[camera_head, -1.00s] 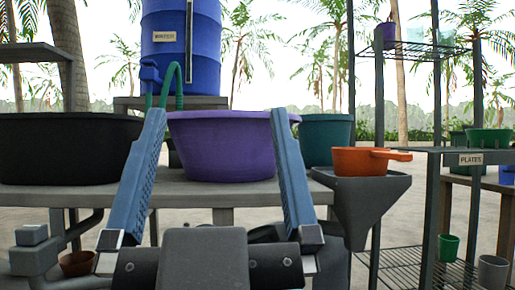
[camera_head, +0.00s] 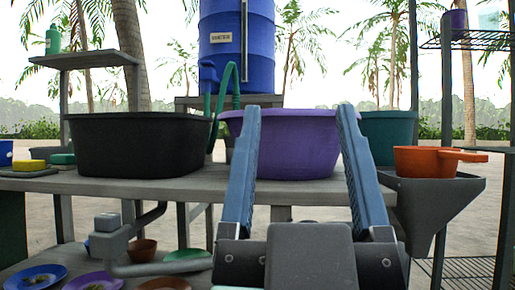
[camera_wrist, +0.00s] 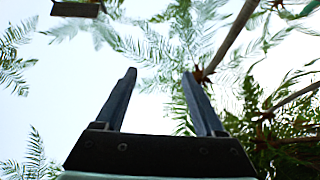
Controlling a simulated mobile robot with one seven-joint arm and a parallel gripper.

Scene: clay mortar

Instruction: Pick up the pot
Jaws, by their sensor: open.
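An orange pot (camera_head: 425,160) with a side handle rests on a dark funnel-shaped holder (camera_head: 440,200) at the right of the head view. It stands upright. A small brown pot (camera_head: 142,250) is low under the counter. My gripper (camera_head: 300,108) is open and empty, its two blue fingers pointing up in front of a purple tub (camera_head: 290,150). It is left of the orange pot and apart from it. In the wrist view my gripper (camera_wrist: 158,72) has only sky and palm leaves beyond it; no pot shows there.
A black tub (camera_head: 140,150) and a teal tub (camera_head: 388,138) flank the purple one on the grey counter (camera_head: 200,188). A yellow sponge (camera_head: 43,166) lies at the left. A blue barrel (camera_head: 236,55) stands behind. A metal rack (camera_head: 447,75) rises at the right. Plates (camera_head: 38,275) are below.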

